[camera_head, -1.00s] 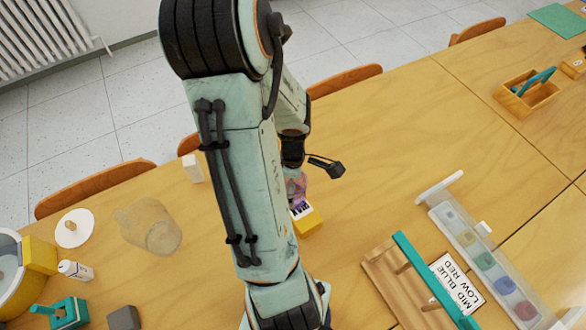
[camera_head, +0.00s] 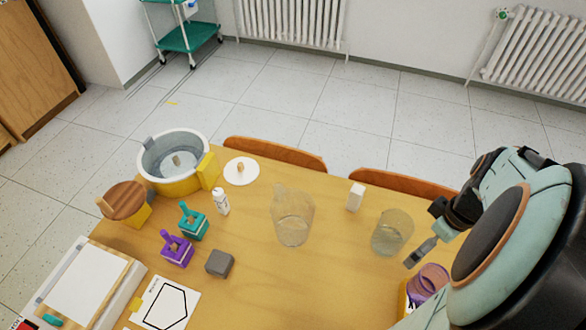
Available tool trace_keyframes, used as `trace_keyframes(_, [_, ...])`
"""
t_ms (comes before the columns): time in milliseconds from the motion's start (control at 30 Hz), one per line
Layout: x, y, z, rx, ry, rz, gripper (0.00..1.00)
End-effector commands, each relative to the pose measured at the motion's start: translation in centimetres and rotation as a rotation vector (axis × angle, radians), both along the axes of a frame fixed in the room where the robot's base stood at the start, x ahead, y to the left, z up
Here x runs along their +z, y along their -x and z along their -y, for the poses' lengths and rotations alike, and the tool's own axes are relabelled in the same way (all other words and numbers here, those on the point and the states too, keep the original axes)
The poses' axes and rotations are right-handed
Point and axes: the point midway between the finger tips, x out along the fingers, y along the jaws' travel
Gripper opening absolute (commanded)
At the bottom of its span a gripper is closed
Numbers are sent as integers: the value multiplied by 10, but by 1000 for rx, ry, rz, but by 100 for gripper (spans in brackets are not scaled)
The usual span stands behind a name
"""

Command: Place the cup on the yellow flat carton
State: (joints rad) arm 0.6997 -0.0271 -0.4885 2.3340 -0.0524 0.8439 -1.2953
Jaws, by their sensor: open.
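A purple, see-through ribbed cup (camera_head: 430,279) shows at the lower right, partly hidden by my arm. It appears to be on or just over the yellow flat carton (camera_head: 403,299), of which only a narrow edge shows; I cannot tell whether they touch. A clear glass vessel (camera_head: 392,232) stands on the table left of my gripper. My gripper (camera_head: 411,260) is open, above the purple cup in the picture and beside the clear vessel. Its fingers are small and seen from the side, and nothing shows held between them.
A clear jug (camera_head: 293,216) and a white block (camera_head: 355,197) stand mid-table. A grey block (camera_head: 219,263), purple holder (camera_head: 177,249), teal holder (camera_head: 192,222), white bottle (camera_head: 221,201) and large pot (camera_head: 174,161) are at left. Bare tabletop lies around (camera_head: 300,290).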

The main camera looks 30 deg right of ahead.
Motion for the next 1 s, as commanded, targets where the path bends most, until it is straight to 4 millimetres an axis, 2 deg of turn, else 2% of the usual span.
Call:
trace_keyframes(33, [9, -26, -28, 23, -18, 24, 90])
trace_keyframes(67, [14, -39, -47, 25, -32, 32, 90])
trace_keyframes(100, [21, -53, -76, 28, -52, 37, 90])
trace_keyframes(167, [30, -63, -119, 27, -75, 29, 90])
trace_keyframes(200, [35, -64, -146, 25, -82, 17, 90])
trace_keyframes(300, [43, -53, -197, 11, -77, -17, 90])
trace_keyframes(400, [46, -37, -224, -8, -54, -40, 90])
trace_keyframes(533, [46, -27, -235, -30, -36, -51, 90])
trace_keyframes(1000, [46, -27, -235, -39, -37, -52, 90])
